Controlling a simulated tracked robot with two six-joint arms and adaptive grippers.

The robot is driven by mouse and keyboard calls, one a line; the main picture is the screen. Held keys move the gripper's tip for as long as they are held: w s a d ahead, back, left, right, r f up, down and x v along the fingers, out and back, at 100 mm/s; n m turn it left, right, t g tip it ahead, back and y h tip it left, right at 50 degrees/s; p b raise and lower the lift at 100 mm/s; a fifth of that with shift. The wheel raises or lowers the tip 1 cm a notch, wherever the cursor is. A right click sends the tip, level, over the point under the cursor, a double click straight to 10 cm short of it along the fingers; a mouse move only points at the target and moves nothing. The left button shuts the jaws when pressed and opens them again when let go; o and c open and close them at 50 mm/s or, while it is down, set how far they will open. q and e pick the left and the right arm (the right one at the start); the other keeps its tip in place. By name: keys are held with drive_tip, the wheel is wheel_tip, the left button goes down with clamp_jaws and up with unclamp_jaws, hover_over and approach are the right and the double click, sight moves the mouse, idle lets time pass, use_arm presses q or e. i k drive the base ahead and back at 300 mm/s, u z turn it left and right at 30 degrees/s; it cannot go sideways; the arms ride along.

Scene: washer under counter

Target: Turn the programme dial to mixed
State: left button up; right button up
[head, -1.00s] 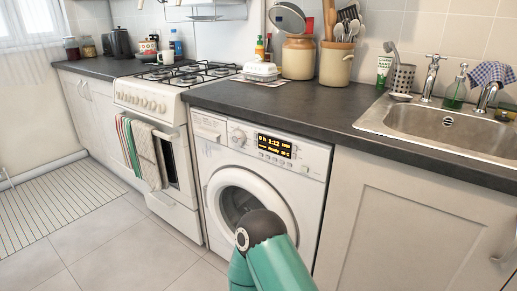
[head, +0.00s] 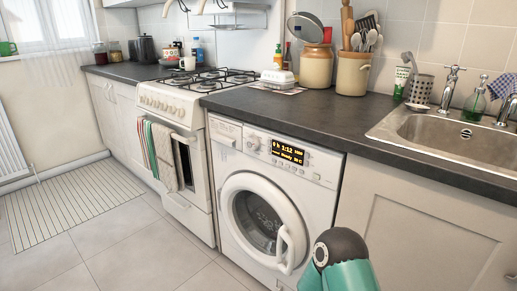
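The washing machine (head: 228,160) stands under the dark counter, its round door (head: 263,222) closed. Its programme dial (head: 253,143) is a small pale knob on the front panel, left of the display (head: 289,150). The display is lit in yellow and seems to read 1:12 and Ready; smaller text is too small to read. The dial's pointer and labels cannot be made out. Nothing touches the dial. One of my teal arm links with a dark joint shows at the bottom, right of the door handle. Neither of my grippers is in view.
A white gas cooker (head: 182,113) with striped towels (head: 163,155) stands left of the washer. A cupboard (head: 425,225) and the sink (head: 455,140) are to the right. Jars and utensils (head: 353,72) stand on the counter (head: 300,106). The tiled floor in front is clear around a striped mat (head: 75,205).

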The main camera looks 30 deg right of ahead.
sight(251, 143)
drive_tip(key=z, duration=0.1)
drive_tip(key=i, duration=1)
drive_tip(key=u, duration=0.1)
